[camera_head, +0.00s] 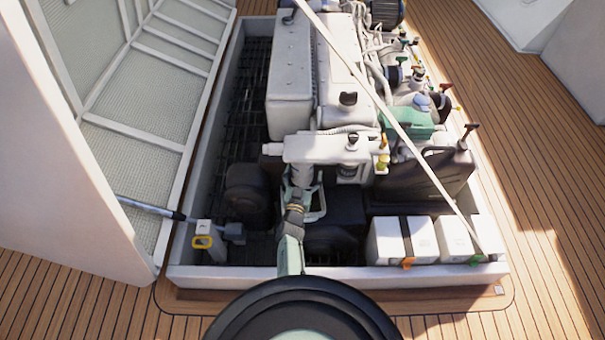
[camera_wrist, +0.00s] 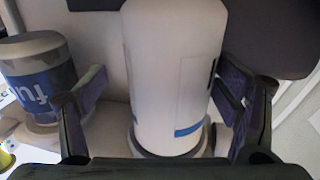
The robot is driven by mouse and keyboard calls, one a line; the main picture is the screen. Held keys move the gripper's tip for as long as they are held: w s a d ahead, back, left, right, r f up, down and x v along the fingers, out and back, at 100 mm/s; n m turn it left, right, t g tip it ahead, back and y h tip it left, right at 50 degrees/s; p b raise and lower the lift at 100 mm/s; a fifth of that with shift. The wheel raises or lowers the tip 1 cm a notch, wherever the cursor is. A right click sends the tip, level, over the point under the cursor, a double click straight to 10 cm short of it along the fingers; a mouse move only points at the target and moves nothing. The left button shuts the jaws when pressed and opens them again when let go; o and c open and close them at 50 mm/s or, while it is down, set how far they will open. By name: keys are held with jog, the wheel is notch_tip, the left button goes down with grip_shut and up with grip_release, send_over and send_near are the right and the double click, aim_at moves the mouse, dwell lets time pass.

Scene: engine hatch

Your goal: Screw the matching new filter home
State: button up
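A white cylindrical filter (camera_wrist: 172,70) with a blue stripe fills the middle of the wrist view, a dark ring at its lower end. My gripper (camera_wrist: 165,98) has a finger on each side of it. A gap shows at the left finger; the right finger overlaps the filter's edge, so contact there is unclear. In the head view, my gripper (camera_head: 303,205) is at the white filter (camera_head: 301,174), below a white filter bracket (camera_head: 325,150). Whether the filter is seated in the bracket cannot be seen. A second filter (camera_wrist: 40,80) with a blue label stands to the left in the wrist view.
The white engine block (camera_head: 290,70) rises behind the bracket. A dark canister (camera_head: 425,175) and white batteries (camera_head: 403,240) are at the right. A round dark part (camera_head: 247,190) is at the left. The hatch rim (camera_head: 240,272) runs along the near side.

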jog(key=shift+o, duration=0.3)
jog(key=shift+a, duration=0.3)
jog(key=shift+w, duration=0.1)
jog(key=shift+a+r+h+p, duration=0.2)
jog(key=shift+a+h+p, duration=0.1)
jog(key=shift+p, duration=0.2)
jog(key=shift+m+h+p, duration=0.35)
jog(key=shift+m+h, duration=0.25)
jog(key=shift+a+f+m+g+h, duration=0.1)
jog(key=shift+f+m+g+h, duration=0.1)
jog(key=shift+m+g+h, duration=0.7)
jog(key=shift+w+a+f+m+h+b, duration=0.15)
jog(key=shift+m+h+b, duration=0.35)
jog(key=shift+h+b, duration=0.5)
jog(key=shift+m+g+h+b, duration=0.55)
jog(key=shift+g+h, duration=0.25)
jog(key=shift+h, duration=0.2)
jog(key=shift+c, duration=0.4)
